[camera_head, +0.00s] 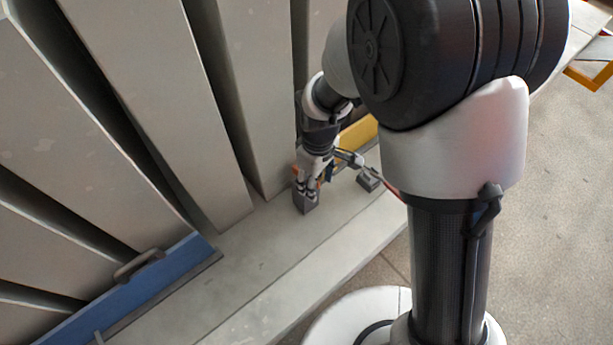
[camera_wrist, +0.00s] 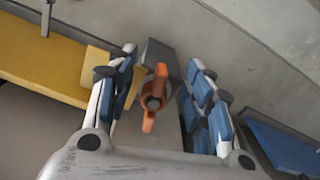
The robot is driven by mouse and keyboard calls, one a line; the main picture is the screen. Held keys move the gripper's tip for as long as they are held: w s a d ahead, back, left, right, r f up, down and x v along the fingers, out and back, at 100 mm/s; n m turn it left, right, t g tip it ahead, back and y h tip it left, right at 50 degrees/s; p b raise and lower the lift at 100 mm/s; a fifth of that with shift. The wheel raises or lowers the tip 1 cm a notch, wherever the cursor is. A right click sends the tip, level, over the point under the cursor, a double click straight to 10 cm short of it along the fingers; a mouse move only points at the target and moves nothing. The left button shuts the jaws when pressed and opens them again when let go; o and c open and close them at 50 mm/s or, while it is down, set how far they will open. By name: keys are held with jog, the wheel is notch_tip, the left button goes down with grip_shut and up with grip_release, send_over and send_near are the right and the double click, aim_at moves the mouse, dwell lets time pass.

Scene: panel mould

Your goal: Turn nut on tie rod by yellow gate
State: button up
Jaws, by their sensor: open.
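An orange winged nut (camera_wrist: 148,117) sits on the end of a tie rod (camera_wrist: 153,102), in the middle of the wrist view. A grey block (camera_wrist: 161,57) stands behind it. My gripper (camera_wrist: 162,66) is open, with one blue-padded finger on each side of the nut and visible gaps to both. The yellow gate (camera_wrist: 45,62) lies to the left in the wrist view. In the head view my gripper (camera_head: 306,187) points down at the grey block (camera_head: 306,204), and the yellow gate (camera_head: 358,132) is partly hidden behind my arm. Most of the rod is hidden.
A blue gate (camera_head: 130,290) with a dark handle (camera_head: 139,265) stands at the lower left, and also shows in the wrist view (camera_wrist: 285,150). Tall grey panels (camera_head: 150,90) rise behind the ledge (camera_head: 240,270). Another small block (camera_head: 369,180) sits right of my gripper.

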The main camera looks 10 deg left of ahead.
notch_tip(320, 180, up, 12)
dwell(0.5)
jog(key=shift+o, duration=0.2)
